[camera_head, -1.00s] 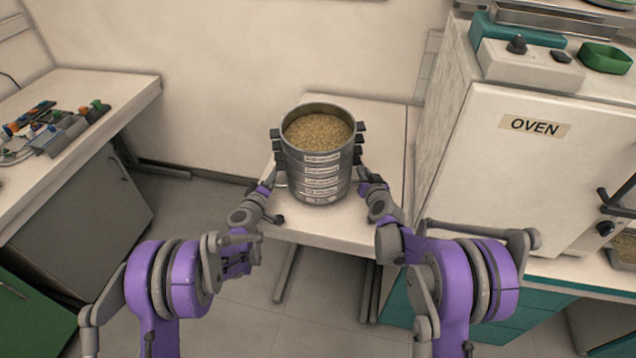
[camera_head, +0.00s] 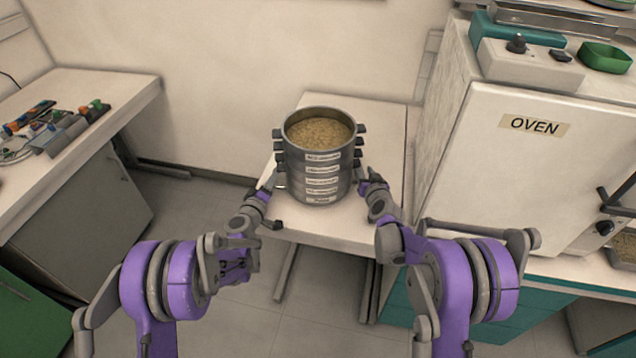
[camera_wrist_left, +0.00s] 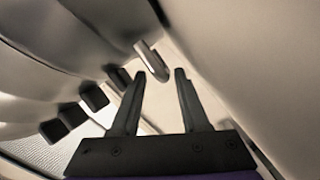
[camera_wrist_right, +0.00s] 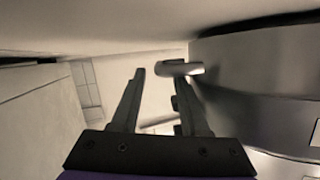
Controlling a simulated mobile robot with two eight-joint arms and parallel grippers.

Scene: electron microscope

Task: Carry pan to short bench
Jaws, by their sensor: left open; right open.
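A round metal stack of sieve rings (camera_head: 321,178) filled with tan grains stands upright on the short bench (camera_head: 383,130). The pan appears to be its lowest section (camera_head: 322,200); the labels are too small to read surely. My left gripper (camera_head: 274,182) is open at the stack's left side. In the left wrist view a metal peg (camera_wrist_left: 152,62) shows at the open fingertips. My right gripper (camera_head: 362,176) is open at the stack's right side. In the right wrist view a metal peg (camera_wrist_right: 180,68) shows by the right fingertip. Neither gripper visibly holds anything.
A longer bench (camera_head: 75,95) with small tools is at the left. Open floor lies between it and the short bench.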

